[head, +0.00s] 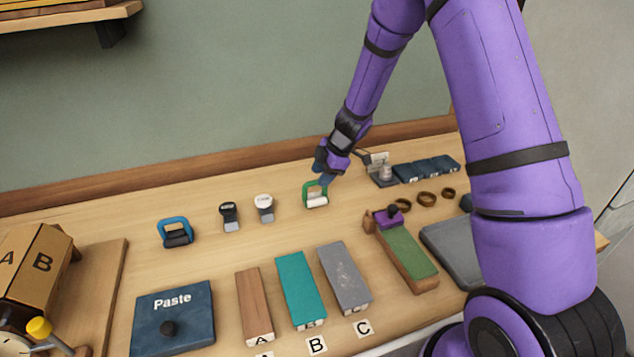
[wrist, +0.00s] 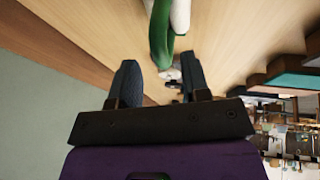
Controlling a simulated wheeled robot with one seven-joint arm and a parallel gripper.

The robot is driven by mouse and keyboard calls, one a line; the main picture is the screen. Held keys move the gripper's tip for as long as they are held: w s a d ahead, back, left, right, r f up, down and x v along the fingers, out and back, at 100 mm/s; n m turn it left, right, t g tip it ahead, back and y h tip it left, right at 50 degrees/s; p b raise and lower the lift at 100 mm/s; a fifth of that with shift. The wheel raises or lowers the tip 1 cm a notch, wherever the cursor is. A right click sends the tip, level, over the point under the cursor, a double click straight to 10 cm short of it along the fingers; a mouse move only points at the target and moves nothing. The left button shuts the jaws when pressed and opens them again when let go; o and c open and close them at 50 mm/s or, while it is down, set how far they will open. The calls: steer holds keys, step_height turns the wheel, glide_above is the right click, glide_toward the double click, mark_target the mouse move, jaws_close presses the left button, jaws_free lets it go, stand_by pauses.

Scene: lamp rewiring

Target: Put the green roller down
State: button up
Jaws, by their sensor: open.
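The green roller (head: 315,195), with a green frame handle and a whitish roller, rests on the wooden table towards the back in the head view. My gripper (head: 324,172) is directly above and behind it, at the end of my purple arm. In the wrist view, the green roller (wrist: 163,35) lies just beyond the fingertips, with part of its white roller cut off by the top edge. My gripper (wrist: 160,72) is open there, its two dark fingers apart, with the end of the green handle near the gap. I cannot tell whether a finger touches it.
A blue roller (head: 175,233) and two small stamp-like tools stand to the left. Brown, teal and grey blocks (head: 344,277) lie in front with letter cards. A metal fixture (head: 381,170) stands close right, and brown rings (head: 427,198) lie further right. Table between is clear.

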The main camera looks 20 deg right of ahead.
steer(key=d+r+m+t+h, duration=0.1)
steer(key=d+r+m+t, duration=0.15)
steer(key=r, duration=0.85)
steer(key=d+r+m+t+h, duration=0.1)
steer(key=d+r+m+t, duration=0.2)
steer(key=r, duration=0.7)
steer(key=s+d+r+m+t+h, duration=0.3)
steer(key=s+d+r+m+h, duration=0.15)
steer(key=s+r, duration=0.5)
steer(key=s+r+m+g+h, duration=0.1)
steer(key=s+r+m+g, duration=0.35)
steer(key=s, duration=0.85)
steer(key=s+a+f+m+y, duration=0.1)
steer(key=s+a+m, duration=0.1)
steer(key=s, duration=0.5)
steer(key=s+a+f+m+g+y, duration=0.1)
steer(key=s+a+m+y, duration=0.1)
steer(key=s, duration=0.5)
steer(key=shift+s+a+f, duration=0.2)
steer(key=shift+a, duration=0.35)
steer(key=shift+o, duration=0.4)
steer(key=shift+w, duration=0.15)
